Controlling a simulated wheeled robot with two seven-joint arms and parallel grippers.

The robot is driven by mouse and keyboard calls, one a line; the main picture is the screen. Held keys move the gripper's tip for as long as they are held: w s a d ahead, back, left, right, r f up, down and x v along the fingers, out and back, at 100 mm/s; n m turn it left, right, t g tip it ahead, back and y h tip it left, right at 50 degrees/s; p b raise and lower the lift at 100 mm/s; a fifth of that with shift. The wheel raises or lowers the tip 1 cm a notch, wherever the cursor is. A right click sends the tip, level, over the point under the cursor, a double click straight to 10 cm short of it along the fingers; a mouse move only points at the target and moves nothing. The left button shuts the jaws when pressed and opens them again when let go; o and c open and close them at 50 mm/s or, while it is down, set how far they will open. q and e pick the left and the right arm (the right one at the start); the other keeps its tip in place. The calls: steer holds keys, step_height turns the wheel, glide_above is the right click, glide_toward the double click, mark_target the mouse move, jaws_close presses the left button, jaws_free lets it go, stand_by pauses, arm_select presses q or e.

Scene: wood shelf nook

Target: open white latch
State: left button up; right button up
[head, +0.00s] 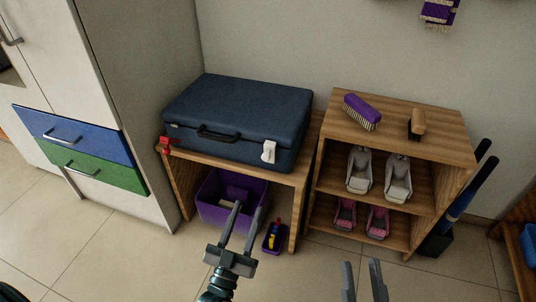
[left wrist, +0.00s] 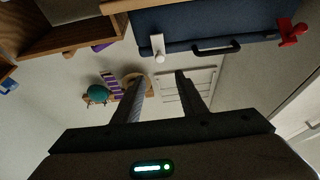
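A dark blue suitcase (head: 238,110) lies shut on a low wooden shelf. The white latch (head: 268,151) is on the right of its front face, and it also shows in the left wrist view (left wrist: 158,46). A red latch (head: 165,146) is at the front left, also in the left wrist view (left wrist: 292,31). My left gripper (head: 249,206) is open and empty, in front of and below the white latch, apart from it. Its fingers (left wrist: 162,75) point towards the latch side of the suitcase. My right gripper (head: 363,264) is open and empty at the bottom of the head view.
A black handle (head: 218,134) sits between the latches. A purple bin (head: 213,200) and a small tray (head: 274,237) are below the suitcase. A wooden rack (head: 345,194) with brushes and shoes stands at the right. Drawers (head: 72,135) are at the left. The floor in front is clear.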

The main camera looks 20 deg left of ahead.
mark_target(265, 159)
arm_select(q)
steer(key=shift+w+r, duration=0.1)
